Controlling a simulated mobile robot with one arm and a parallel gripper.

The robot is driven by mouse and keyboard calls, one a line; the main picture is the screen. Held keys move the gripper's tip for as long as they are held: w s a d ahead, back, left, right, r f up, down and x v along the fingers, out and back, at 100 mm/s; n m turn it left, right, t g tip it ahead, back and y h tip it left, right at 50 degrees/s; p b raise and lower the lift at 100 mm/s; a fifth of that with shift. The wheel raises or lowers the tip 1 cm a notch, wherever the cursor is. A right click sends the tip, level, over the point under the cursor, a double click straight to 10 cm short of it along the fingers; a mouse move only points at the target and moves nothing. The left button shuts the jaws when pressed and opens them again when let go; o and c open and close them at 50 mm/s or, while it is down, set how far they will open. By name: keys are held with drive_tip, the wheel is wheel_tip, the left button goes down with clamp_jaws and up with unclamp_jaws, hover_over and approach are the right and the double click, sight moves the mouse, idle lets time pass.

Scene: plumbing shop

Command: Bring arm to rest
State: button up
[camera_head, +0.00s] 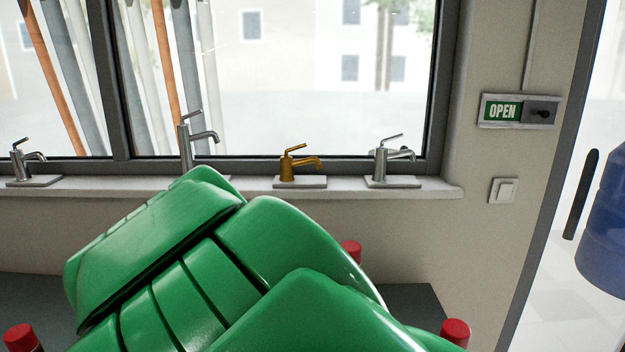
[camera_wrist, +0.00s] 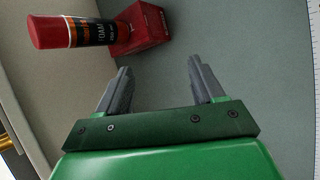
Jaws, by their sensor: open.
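My gripper (camera_wrist: 160,85) shows in the wrist view with its two grey fingers spread apart. It is open and nothing is between the fingers. Beyond the fingertips is a plain grey surface. In the head view my green arm fills the lower middle, and the gripper itself cannot be made out there.
An OPEN sign (camera_head: 502,111) and a light switch (camera_head: 503,190) are on the wall.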

drive_tip(key=s+d+m+g+y, duration=0.2)
drive_tip(key=s+d+m+g, duration=0.3)
drive_tip(key=s+d, duration=0.65)
drive_tip(key=s+d+m+y, duration=0.1)
drive_tip(key=s+d+m, duration=0.1)
drive_tip(key=s, duration=0.3)
drive_tip(key=s+d+m+g+y, duration=0.1)
drive_tip(key=s+d+m, duration=0.1)
drive_tip(key=s+m, duration=0.2)
drive_tip(key=s+d+m+y, duration=0.1)
drive_tip(key=s+d+m, duration=0.1)
drive_tip(key=s, duration=0.5)
drive_tip(key=shift+s+d+f+m+g+y, duration=0.2)
drive_tip(key=shift+d+m+g+y, duration=0.15)
drive_tip(key=shift+m, duration=0.45)
